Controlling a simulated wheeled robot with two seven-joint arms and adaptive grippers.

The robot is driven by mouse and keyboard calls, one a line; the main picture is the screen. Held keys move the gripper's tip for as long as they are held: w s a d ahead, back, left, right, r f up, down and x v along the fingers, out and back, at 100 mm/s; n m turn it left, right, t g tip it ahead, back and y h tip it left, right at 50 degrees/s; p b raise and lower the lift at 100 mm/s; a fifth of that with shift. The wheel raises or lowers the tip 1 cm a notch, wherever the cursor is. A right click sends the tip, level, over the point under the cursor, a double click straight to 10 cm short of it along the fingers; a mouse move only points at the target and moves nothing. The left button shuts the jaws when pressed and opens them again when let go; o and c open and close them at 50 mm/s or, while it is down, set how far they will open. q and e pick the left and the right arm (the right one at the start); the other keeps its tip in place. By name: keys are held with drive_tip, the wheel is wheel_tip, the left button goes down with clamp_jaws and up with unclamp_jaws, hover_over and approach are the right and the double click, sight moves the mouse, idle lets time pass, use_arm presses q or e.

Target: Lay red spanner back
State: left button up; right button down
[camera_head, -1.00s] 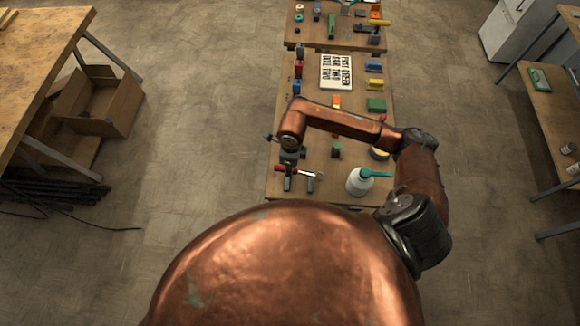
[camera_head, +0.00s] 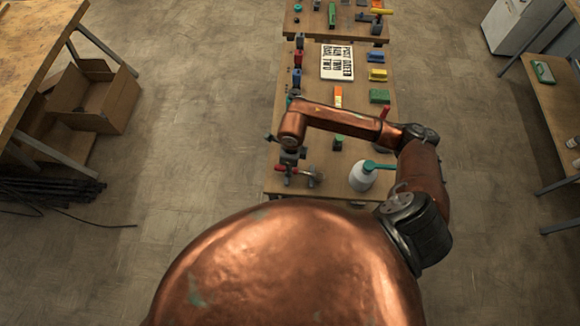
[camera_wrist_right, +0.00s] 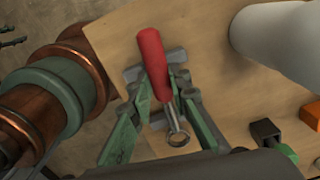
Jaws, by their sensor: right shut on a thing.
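The red spanner has a red handle (camera_wrist_right: 152,62) and a metal ring end (camera_wrist_right: 178,137). My right gripper (camera_wrist_right: 168,92) is shut on it, with one green finger on each side. In the head view the right gripper (camera_head: 289,160) is near the table's front left corner. The spanner's red handle (camera_head: 281,169) shows just below it, with the metal end to the right. A grey support (camera_wrist_right: 176,56) lies under or behind the spanner; whether they touch I cannot tell. My left gripper is out of view.
Small coloured blocks, an orange one (camera_head: 338,97) and a green one (camera_head: 380,96), and a lettered sign (camera_head: 337,62) sit farther back. Bare wooden tabletop (camera_head: 335,187) lies between gripper and bottle.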

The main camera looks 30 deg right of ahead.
drive_tip(key=shift+f, duration=0.1)
drive_tip(key=c, duration=1.7)
unclamp_jaws()
wheel_tip(320, 180, up, 12)
drive_tip(key=shift+s+d, duration=0.1)
drive_tip(key=shift+d, duration=0.05)
